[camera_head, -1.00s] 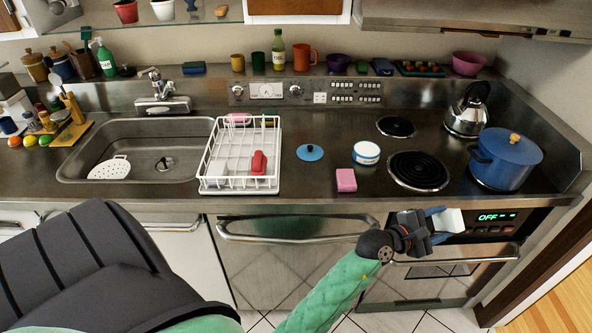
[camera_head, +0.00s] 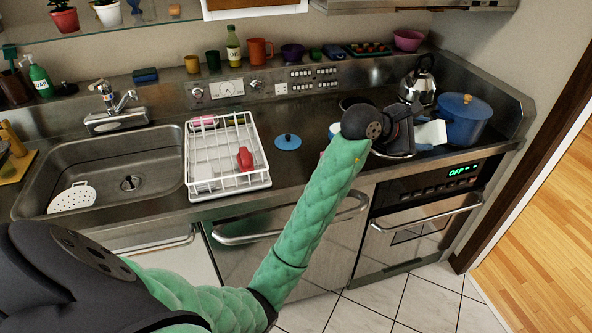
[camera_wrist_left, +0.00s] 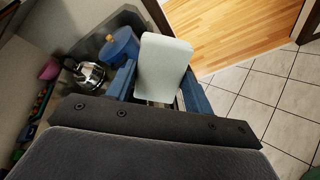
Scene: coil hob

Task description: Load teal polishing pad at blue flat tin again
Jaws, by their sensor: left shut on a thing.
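The teal round pad (camera_head: 288,142), a flat disc with a small dark knob, lies on the steel counter right of the dish rack. What looks like the blue flat tin (camera_head: 335,129) is mostly hidden behind my left arm; only a white and blue edge shows. My left gripper (camera_head: 418,136) is over the hob side of the counter, right of the pad and apart from it. It is shut on a pale whitish block (camera_head: 432,133). The wrist view shows this block (camera_wrist_left: 163,65) between the blue fingers. My right gripper is not in view.
A white dish rack (camera_head: 258,180) with a red item stands left of the pad, beside the sink (camera_head: 130,205). A blue pot (camera_head: 466,122) and a kettle (camera_head: 420,85) stand close behind the gripper. My arm hides much of the hob. The counter around the pad is clear.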

